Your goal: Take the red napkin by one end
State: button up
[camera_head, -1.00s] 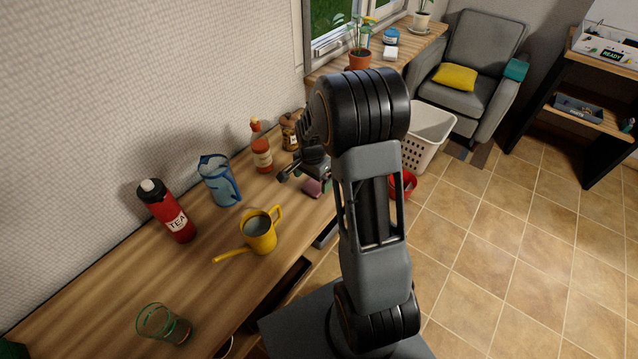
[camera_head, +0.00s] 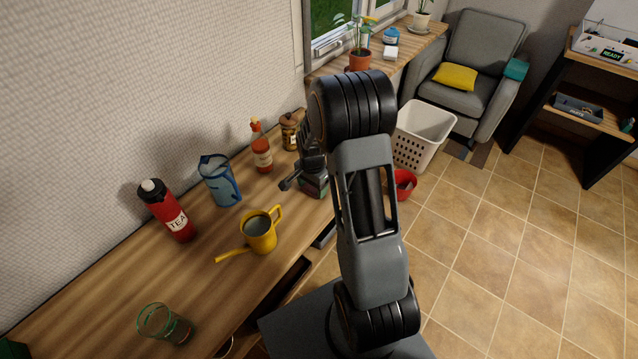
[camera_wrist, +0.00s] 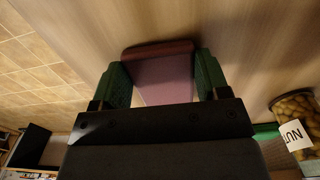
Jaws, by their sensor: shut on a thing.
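The red napkin (camera_wrist: 166,82) shows in the wrist view as a folded, dark pink-red cloth with a darker rolled edge at its far end. It lies between the two green finger pads of my gripper (camera_wrist: 158,76), which touch its sides. My gripper is shut on it, low over the wooden counter (camera_head: 215,285). In the head view, my gripper (camera_head: 306,182) is at the counter's right edge and hides the napkin. Whether the napkin still rests on the counter I cannot tell.
A jar of nuts (camera_wrist: 298,122) stands close to my gripper. A red bowl (camera_head: 405,184) is right of my arm.

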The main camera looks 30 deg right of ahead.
jog(key=shift+c, duration=1.2)
